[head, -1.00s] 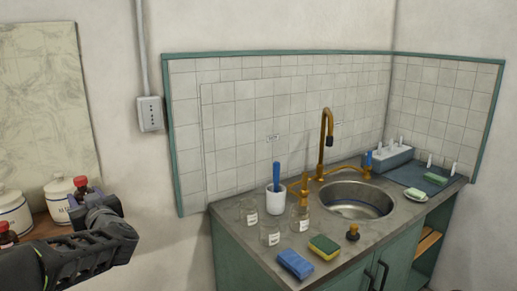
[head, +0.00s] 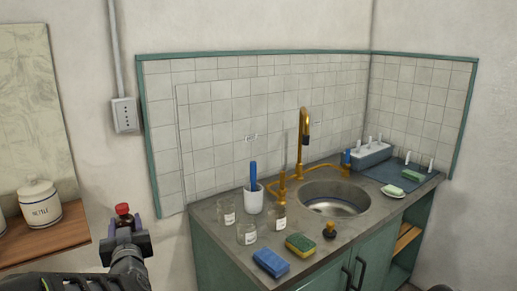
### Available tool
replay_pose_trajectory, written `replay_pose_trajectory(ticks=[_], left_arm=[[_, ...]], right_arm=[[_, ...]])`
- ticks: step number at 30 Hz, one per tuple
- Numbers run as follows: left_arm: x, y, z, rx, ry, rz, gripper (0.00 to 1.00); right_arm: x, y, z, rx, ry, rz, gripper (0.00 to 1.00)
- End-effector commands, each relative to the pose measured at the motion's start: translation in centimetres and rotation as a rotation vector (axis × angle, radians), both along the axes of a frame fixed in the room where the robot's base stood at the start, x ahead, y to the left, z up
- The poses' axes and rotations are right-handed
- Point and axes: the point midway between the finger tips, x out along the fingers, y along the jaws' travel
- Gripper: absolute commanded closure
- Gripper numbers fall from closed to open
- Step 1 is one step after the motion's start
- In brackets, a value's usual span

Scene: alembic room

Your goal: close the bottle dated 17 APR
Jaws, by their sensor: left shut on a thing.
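My left gripper (head: 126,238) is at the lower left, in front of the wall between the shelf and the counter. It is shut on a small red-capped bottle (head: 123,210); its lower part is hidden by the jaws. Three clear labelled glass vessels stand on the counter: one at the back left (head: 227,213), one at the front (head: 248,234) and one at the right (head: 279,218). A dark-topped stopper-like piece (head: 329,231) stands on the counter near the sink. The label dates are too small to read. My right gripper is not in view.
The grey counter (head: 210,238) holds a white cup (head: 253,202) with a blue-handled tool, a blue sponge (head: 270,262), a yellow-green sponge (head: 300,245) and a sink (head: 335,199) with a brass tap (head: 302,140). A white jar (head: 39,205) stands on the wooden shelf (head: 45,245).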

Motion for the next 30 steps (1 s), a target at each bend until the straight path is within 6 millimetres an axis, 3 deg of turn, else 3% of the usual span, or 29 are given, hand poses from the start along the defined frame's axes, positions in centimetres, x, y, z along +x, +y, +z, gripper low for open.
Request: replay_pose_trajectory(ticks=[6,12,18,30], left_arm=[[-1.5,-9.0,-8.5,0.000,0.013,-0.273,1.00],[-3.7,-14.2,-14.4,-0.004,0.007,-0.423,1.00],[-4.3,-15.2,-16.5,-0.002,-0.001,-0.442,1.00],[-4.2,-15.1,-16.5,0.000,-0.003,-0.441,1.00]], right_arm=[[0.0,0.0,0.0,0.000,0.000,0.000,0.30],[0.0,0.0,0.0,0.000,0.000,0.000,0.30],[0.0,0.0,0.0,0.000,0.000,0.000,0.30],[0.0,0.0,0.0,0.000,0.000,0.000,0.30]])
